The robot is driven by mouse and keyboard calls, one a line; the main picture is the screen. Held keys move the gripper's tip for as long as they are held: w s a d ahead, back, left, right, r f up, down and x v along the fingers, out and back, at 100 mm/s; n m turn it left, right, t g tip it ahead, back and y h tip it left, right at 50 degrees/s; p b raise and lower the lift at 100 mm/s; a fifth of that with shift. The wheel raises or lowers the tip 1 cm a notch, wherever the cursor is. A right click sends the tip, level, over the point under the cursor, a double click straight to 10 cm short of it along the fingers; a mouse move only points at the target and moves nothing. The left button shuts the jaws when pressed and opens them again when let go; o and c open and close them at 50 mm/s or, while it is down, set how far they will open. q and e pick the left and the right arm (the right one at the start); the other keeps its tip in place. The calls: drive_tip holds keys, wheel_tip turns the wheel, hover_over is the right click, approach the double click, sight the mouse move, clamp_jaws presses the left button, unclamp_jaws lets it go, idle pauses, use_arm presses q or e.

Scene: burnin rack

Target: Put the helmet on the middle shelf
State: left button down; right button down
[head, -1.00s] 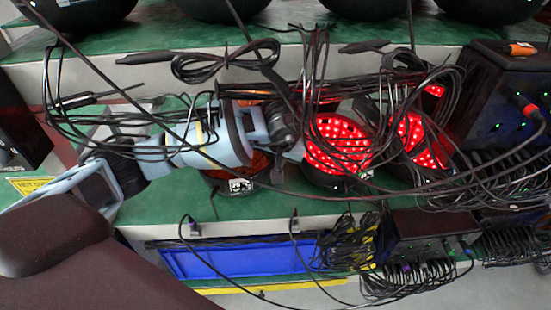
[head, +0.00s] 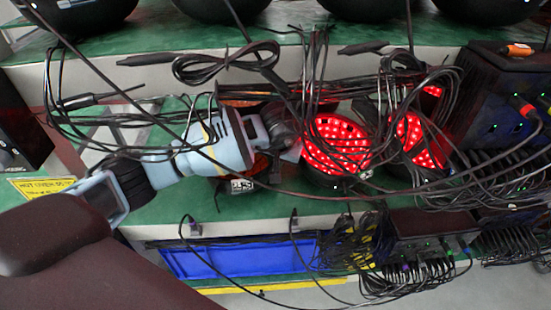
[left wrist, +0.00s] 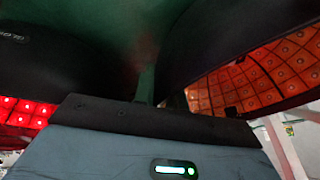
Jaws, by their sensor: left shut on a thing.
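An unlit black helmet with an orange inside (head: 262,164) is on the green middle shelf (head: 150,212), mostly hidden behind my left arm. A white label shows at its base. My left gripper (head: 292,148) is between it and a red-lit helmet (head: 338,150). It appears shut on the unlit helmet's edge, but the fingertips are hard to make out. In the left wrist view, the unlit helmet (left wrist: 255,78) is at the right and a red-lit one (left wrist: 60,70) at the left. My right gripper is not in view.
Another red-lit helmet (head: 418,145) stands to the right. Black cables (head: 110,125) hang in front of the shelf and across my left arm. Dark helmets (head: 215,8) line the upper shelf. A blue bin (head: 235,260) is below, and a black powered box (head: 495,95) is at the right.

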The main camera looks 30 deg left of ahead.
use_arm(q)
drive_tip(key=shift+f, duration=0.1)
drive_tip(key=c, duration=1.4)
unclamp_jaws()
drive_tip(key=shift+c, duration=0.2)
drive_tip(key=v, duration=0.5)
drive_tip(key=shift+w+r, duration=0.1)
drive_tip(key=shift+r, duration=0.15)
drive_tip(key=s+d, duration=0.6)
drive_tip(key=s, duration=0.4)
drive_tip(key=shift+d, duration=0.35)
drive_tip(key=shift+f, duration=0.1)
